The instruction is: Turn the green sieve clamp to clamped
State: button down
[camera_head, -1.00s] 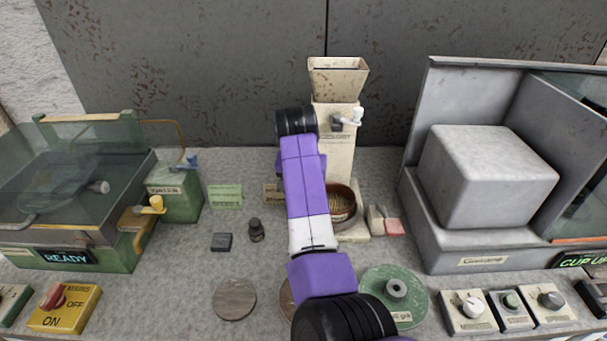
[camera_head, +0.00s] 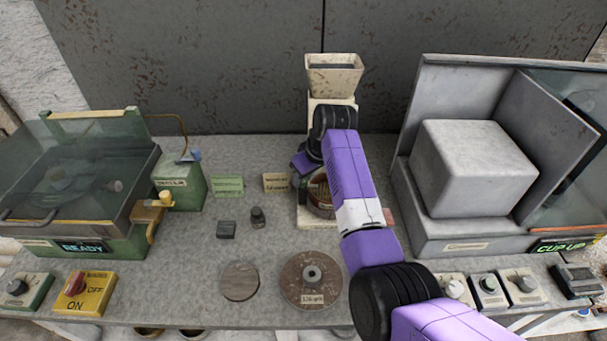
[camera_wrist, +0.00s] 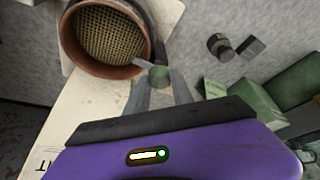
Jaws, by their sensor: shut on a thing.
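The green sieve clamp (camera_wrist: 159,74) shows in the wrist view as a small green knob on a pale metal strip at the rim of the sieve (camera_wrist: 112,40). The sieve is a round red-brown ring with a tan mesh. My gripper (camera_wrist: 160,82) is shut on the clamp knob, with its grey fingers on either side of it. In the head view the sieve (camera_head: 320,197) is partly hidden behind my arm, at the foot of the cream hopper column (camera_head: 334,78). My gripper is at its left side there, and the clamp cannot be made out.
A green machine (camera_head: 85,225) with a clear cover stands left. A grey cabinet (camera_head: 480,238) with a block stands right. Small dark weights (camera_head: 257,217), a grey disc (camera_head: 240,281) and a brown disc (camera_head: 312,283) lie on the table. My arm crosses the right front.

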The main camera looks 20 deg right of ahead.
jog(key=shift+n+y, duration=0.3)
jog(key=shift+n, duration=0.4)
jog(key=c, duration=1.1)
grip_release()
jog(key=shift+r, duration=0.1)
jog(key=b+v, duration=0.1)
jog(key=v, duration=0.6)
jog(key=shift+r, duration=0.35)
